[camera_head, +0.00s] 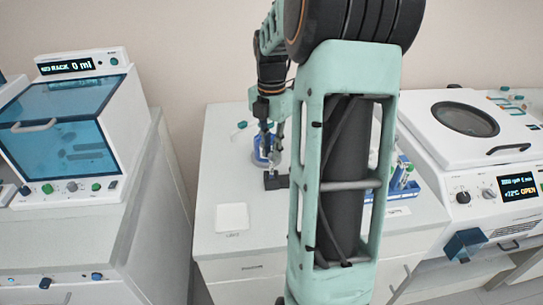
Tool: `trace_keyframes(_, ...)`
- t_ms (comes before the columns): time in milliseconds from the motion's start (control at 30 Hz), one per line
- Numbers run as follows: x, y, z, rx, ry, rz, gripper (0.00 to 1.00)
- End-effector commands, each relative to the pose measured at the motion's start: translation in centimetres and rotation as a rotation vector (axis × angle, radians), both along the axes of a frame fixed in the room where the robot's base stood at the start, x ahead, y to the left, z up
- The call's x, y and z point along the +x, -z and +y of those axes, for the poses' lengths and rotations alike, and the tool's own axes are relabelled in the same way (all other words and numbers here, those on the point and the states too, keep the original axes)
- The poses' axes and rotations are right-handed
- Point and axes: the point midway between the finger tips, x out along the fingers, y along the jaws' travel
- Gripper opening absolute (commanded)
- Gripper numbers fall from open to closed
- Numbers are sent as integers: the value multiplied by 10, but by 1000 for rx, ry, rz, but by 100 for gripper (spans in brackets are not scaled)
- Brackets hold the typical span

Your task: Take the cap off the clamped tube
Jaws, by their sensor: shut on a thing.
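My gripper (270,146) points down over the counter, left of my large arm link. Its fingers are shut on the small cap of the clamped tube, directly above the dark clamp (276,181). The cap is mostly hidden between the fingers. The tube is too small and covered to make out clearly, and I cannot tell whether the cap is still seated on it.
A blue holder (261,158) stands just behind the gripper. A white square pad (232,218) lies front left on the white counter (215,180). A blue rack (402,180) is partly behind my arm. A centrifuge (470,130) stands right, a blue-windowed machine (70,130) left.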

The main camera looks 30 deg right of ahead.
Motion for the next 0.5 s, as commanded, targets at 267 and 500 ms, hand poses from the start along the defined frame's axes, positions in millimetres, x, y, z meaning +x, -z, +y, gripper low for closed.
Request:
trace_keyframes(267, 1, -7, -1, -2, 0, -3, 6)
trace_keyframes(500, -4, -39, -3, -4, 3, -4, 0)
